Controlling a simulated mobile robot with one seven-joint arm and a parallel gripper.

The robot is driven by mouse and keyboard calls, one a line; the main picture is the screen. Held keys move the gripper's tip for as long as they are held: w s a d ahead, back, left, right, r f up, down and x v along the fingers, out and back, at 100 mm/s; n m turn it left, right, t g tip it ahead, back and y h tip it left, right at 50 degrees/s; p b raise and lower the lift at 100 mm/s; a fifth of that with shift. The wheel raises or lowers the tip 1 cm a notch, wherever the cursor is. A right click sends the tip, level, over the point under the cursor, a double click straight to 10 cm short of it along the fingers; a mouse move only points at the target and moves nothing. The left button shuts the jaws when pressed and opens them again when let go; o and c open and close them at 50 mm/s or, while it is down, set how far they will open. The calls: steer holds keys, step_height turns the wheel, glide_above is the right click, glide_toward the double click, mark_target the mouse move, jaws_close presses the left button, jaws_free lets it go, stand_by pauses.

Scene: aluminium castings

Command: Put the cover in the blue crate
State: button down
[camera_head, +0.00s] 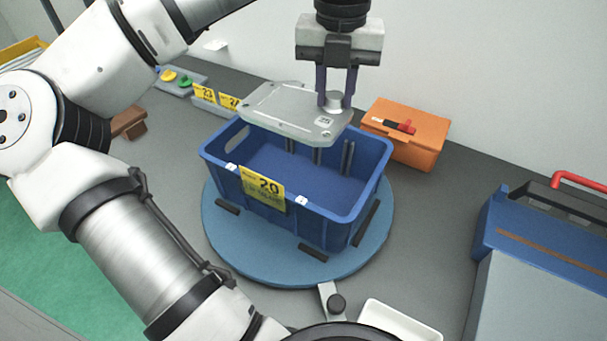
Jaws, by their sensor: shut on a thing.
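The cover (283,108) is a flat grey aluminium plate with a round boss and several thin legs under it. My gripper (337,97) points down and is shut on the boss at the cover's right end. The cover is held roughly level above the blue crate (225,178), over its back part. The legs' lower ends show against the crate's inside; I cannot tell how far they reach below the rim. The crate is open at the top, with a yellow label marked 20 on its front. The part of its floor that I see is bare.
The crate stands on a round blue turntable (268,265) with dark stops. An orange box (411,128) is behind right, a blue case (540,232) far right, a white tray (399,322) in front. Small trays with yellow labels (204,93) are behind left. My arm crosses the left side.

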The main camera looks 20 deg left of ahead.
steer(key=f+b, duration=0.6)
steer(key=f, duration=0.4)
steer(key=f+b, duration=0.7)
steer(key=f, duration=0.3)
steer(key=shift+a, duration=0.2)
steer(key=shift+f, duration=0.1)
steer(key=c, duration=1.1)
jaws_free()
steer(key=shift+c, duration=0.2)
step_height(320, 180, up, 12)
